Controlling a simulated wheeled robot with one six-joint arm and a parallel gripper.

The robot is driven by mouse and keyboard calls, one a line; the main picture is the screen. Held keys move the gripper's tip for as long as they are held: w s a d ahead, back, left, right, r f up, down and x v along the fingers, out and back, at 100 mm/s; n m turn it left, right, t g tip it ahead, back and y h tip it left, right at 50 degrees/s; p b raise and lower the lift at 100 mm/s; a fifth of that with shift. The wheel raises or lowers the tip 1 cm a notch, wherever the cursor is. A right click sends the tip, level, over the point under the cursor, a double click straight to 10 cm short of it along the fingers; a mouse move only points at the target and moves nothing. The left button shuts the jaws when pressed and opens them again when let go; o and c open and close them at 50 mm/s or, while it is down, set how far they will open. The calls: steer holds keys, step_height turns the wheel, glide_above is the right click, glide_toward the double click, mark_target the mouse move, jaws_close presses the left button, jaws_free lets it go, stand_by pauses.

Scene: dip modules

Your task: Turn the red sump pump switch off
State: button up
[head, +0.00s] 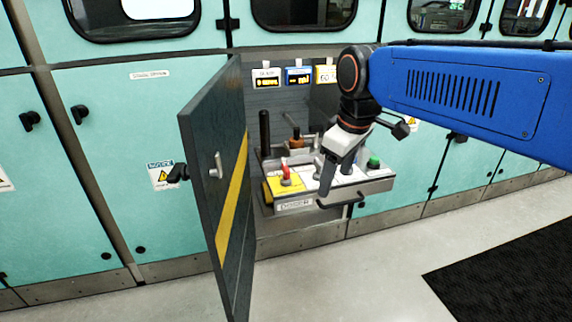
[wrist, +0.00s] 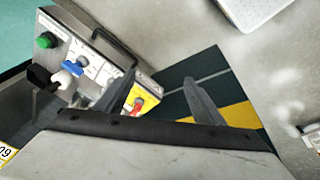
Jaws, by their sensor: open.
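The red switch (head: 286,171) sits on a yellow plate (head: 290,185) at the left end of a pulled-out drawer panel in the open cabinet. In the wrist view the red switch (wrist: 137,104) shows close beside my left finger, with its yellow plate (wrist: 149,99) partly hidden by that finger. In the head view its lever stands up from the plate. My gripper (head: 326,188) hangs over the panel, to the right of the red switch.
The open cabinet door (head: 222,180) stands left of the drawer. A green knob (head: 374,162) is at the panel's right end. A dark drawer handle (head: 340,202) juts out in front. The floor ahead is clear.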

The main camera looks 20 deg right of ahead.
steer(key=w+a+r+n+g, duration=0.15)
steer(key=w+r+n, duration=0.35)
steer(key=w, duration=0.5)
steer(key=n+g, duration=0.2)
steer(key=n, duration=0.4)
glide_toward(286, 167)
steer(key=shift+t, duration=0.25)
step_height(286, 167, down, 9)
steer(key=shift+s+a+r, duration=0.1)
steer(key=shift+s, duration=0.05)
steer(key=shift+c, duration=0.2)
steer(key=c, duration=1)
